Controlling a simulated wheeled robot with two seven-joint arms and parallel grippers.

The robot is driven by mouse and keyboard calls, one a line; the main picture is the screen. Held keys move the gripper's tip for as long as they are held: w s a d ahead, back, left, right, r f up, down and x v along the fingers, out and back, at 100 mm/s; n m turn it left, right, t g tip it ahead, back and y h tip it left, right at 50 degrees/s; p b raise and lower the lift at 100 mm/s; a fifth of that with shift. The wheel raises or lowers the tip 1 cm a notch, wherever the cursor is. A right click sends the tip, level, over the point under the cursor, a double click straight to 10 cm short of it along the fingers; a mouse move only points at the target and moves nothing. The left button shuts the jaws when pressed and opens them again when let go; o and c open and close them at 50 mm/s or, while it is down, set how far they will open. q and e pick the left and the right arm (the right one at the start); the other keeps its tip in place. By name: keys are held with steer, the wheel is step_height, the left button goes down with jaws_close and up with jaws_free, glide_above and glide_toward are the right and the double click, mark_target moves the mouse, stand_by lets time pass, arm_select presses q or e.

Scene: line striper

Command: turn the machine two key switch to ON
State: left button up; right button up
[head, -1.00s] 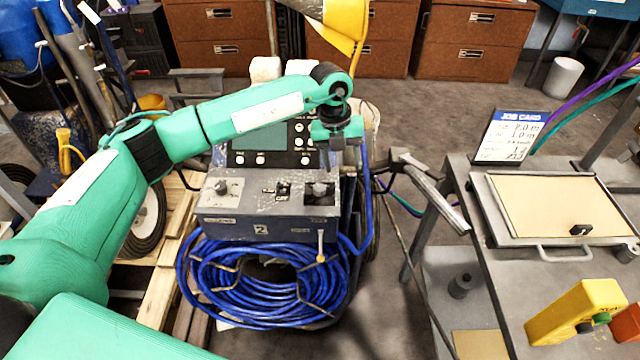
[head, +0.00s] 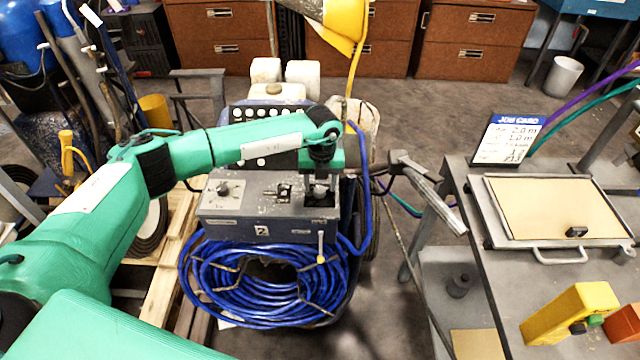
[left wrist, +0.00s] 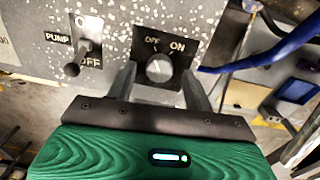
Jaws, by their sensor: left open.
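Machine two is the grey control box (head: 228,228) with a "2" plate, above a coil of blue hose. Its key switch (left wrist: 160,68) is a round silver knob on a black plate marked OFF and ON in the left wrist view. I cannot tell which mark the knob points to. My left gripper (head: 320,186) is over the right end of the box top in the head view. In the left wrist view the open fingers (left wrist: 159,72) stand on either side of the knob, with a gap visible on each side. My right gripper is not in view.
A PUMP toggle (left wrist: 86,52) sits beside the key switch, and a dial (head: 223,190) is at the box's left end. Blue hose (head: 362,190) rises close to the box's right side. A grey bench (head: 480,250) with a job card stands to the right.

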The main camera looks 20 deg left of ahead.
arm_select(q)
steer(key=shift+f, duration=0.65)
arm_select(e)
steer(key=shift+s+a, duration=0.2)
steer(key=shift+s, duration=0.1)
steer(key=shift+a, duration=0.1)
arm_select(q)
steer(key=shift+c, duration=1.3)
steer(key=c, duration=0.7)
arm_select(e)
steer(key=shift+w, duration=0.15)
